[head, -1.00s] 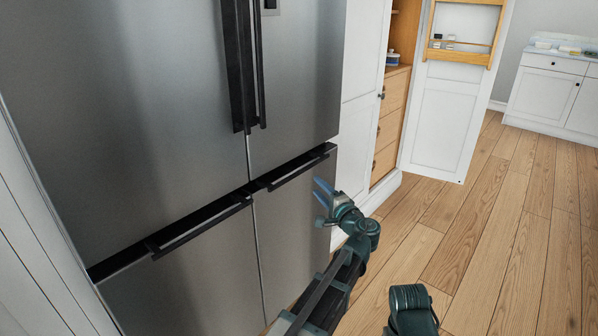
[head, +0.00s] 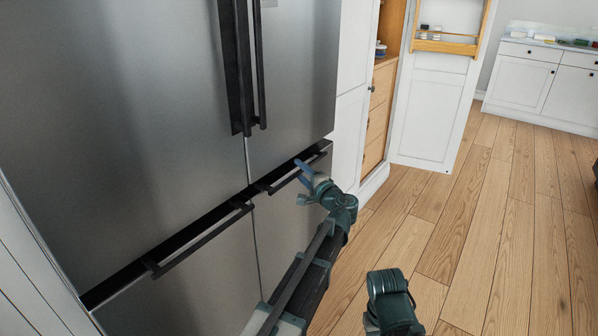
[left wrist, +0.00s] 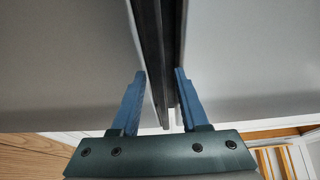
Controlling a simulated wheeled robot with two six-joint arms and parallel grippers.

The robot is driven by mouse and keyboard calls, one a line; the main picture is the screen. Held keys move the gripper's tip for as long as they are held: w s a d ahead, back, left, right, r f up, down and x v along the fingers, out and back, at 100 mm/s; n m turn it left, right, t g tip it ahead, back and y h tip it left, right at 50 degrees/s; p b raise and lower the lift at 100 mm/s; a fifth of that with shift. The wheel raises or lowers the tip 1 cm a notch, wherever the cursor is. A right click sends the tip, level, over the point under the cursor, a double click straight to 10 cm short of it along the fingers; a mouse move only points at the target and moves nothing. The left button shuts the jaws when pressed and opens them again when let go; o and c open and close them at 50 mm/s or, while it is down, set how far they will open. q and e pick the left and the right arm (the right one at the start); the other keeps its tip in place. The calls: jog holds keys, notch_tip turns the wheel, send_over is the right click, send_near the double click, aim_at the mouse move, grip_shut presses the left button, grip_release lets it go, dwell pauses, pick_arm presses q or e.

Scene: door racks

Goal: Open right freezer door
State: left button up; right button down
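The right freezer door (head: 280,225) is the lower right steel panel of the fridge in the head view, and it is closed. Its dark horizontal handle (head: 279,183) runs along the top edge. My left gripper (head: 303,183) is at this handle, with its blue fingers apart, one above and one below the bar. In the left wrist view my left gripper (left wrist: 160,75) is open, with the dark handle strip (left wrist: 158,50) running between the fingers; contact cannot be told. My right arm shows at the bottom of the head view, but its gripper is not visible.
The left freezer door handle (head: 200,236) lies to the left, and the tall upper door handles (head: 243,70) are above. White cabinets with wooden drawers (head: 378,115) and an open white door (head: 430,115) stand right of the fridge. The wooden floor (head: 470,220) is clear.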

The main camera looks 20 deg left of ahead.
pick_arm(q)
grip_shut()
dwell(1.2)
